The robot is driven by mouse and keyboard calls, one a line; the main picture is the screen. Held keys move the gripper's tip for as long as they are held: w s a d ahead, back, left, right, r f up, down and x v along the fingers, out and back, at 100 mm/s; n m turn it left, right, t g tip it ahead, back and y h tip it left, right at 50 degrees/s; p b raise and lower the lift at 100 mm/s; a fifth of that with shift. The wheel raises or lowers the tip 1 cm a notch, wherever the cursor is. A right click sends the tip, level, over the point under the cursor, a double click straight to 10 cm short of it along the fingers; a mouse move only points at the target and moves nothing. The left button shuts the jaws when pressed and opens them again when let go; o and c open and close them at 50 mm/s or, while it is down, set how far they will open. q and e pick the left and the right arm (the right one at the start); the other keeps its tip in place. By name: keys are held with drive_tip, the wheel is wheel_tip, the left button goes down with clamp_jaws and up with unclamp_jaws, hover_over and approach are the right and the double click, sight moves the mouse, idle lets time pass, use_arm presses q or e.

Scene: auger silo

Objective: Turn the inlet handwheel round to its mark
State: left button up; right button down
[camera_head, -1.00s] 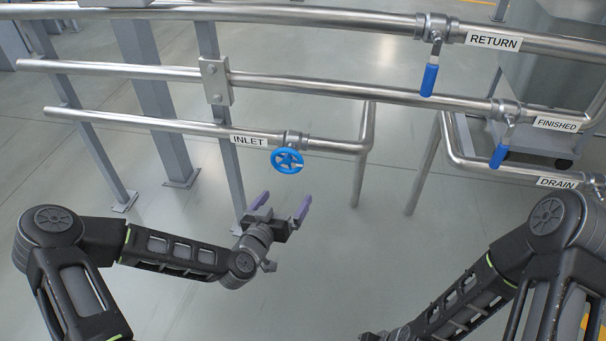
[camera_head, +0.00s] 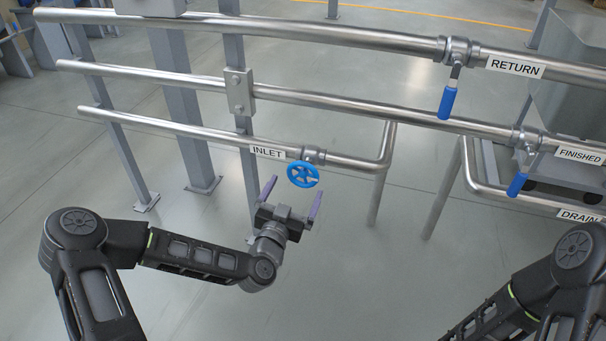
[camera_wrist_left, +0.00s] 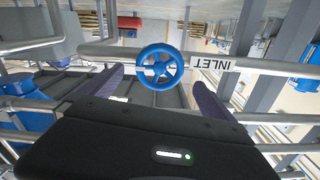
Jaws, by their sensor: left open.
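The blue inlet handwheel (camera_head: 303,174) sits on the lowest pipe, just right of the INLET label (camera_head: 267,152). In the left wrist view the handwheel (camera_wrist_left: 160,67) is upright, ahead of and between the two fingers, and the INLET label (camera_wrist_left: 211,63) appears upside down. My left gripper (camera_head: 293,196) is open and empty just below and in front of the wheel, with purple fingers apart; it does not appear to touch the wheel. I cannot make out a mark on or by the wheel. My right arm shows at the lower right, but its gripper is out of view.
Steel pipes run across above and behind the wheel. Blue lever handles hang at the RETURN (camera_head: 447,102) and FINISHED (camera_head: 517,184) valves to the right. A grey post (camera_head: 236,120) stands left of the wheel. The floor in front is clear.

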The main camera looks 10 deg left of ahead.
sight(302, 177)
use_arm(q)
drive_tip(key=w, duration=0.2)
drive_tip(key=w+b, duration=0.1)
drive_tip(key=w, duration=0.3)
drive_tip(key=shift+d+f, duration=0.1)
drive_tip(key=shift+d, duration=0.15)
drive_tip(key=shift+w+b, duration=0.3)
drive_tip(key=shift+w, duration=0.15)
drive_tip(key=shift+c, duration=0.2)
drive_tip(key=c, duration=1.2)
